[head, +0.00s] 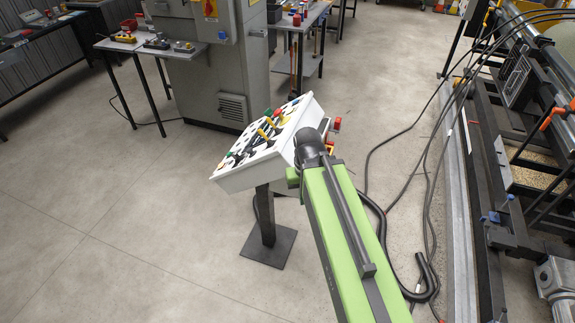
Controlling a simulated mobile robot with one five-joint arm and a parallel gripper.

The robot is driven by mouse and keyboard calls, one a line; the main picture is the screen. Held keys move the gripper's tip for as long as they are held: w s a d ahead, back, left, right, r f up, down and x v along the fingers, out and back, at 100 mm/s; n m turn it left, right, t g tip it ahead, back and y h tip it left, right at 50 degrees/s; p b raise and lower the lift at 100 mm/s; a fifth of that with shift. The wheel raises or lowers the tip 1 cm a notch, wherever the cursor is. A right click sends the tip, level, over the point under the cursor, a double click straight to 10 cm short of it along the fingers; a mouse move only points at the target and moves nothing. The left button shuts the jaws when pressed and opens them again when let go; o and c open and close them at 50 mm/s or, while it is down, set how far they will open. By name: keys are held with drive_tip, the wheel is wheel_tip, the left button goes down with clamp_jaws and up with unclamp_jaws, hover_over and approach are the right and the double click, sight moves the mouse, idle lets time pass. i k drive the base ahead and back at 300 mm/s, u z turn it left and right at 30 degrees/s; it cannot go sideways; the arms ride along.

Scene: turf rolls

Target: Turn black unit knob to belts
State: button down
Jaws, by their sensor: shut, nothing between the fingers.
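A white sloped control box (262,176) stands on a dark post with a square foot. Its face carries black knobs or labels, yellow levers (266,134) and red and green buttons. The parts are too small to tell which one is the black unit knob or where it points, and the word belts cannot be read. My green arm reaches up from the lower right to the box's right side and ends in a dark rounded joint. The fingers of my gripper do not show; the joint and arm cover that area and part of the box.
Red-topped parts (336,124) sit at the box's right edge. Black cables (430,200) and a hose lie on the floor to the right, beside a long machine frame (492,190). A grey cabinet (218,70) and tables stand behind. The floor at left is clear.

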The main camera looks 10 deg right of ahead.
sight(236, 156)
drive_tip(key=u, duration=0.4)
drive_tip(key=k, duration=1.35)
drive_tip(key=u, duration=1.15)
drive_tip(key=i, duration=1.35)
drive_tip(key=u, duration=0.2)
drive_tip(key=i, duration=2)
drive_tip(key=z, duration=0.45)
drive_tip(key=i, duration=0.6)
drive_tip(key=z, duration=0.55)
drive_tip(key=k, duration=0.9)
drive_tip(key=z, duration=0.15)
drive_tip(key=i, duration=0.8)
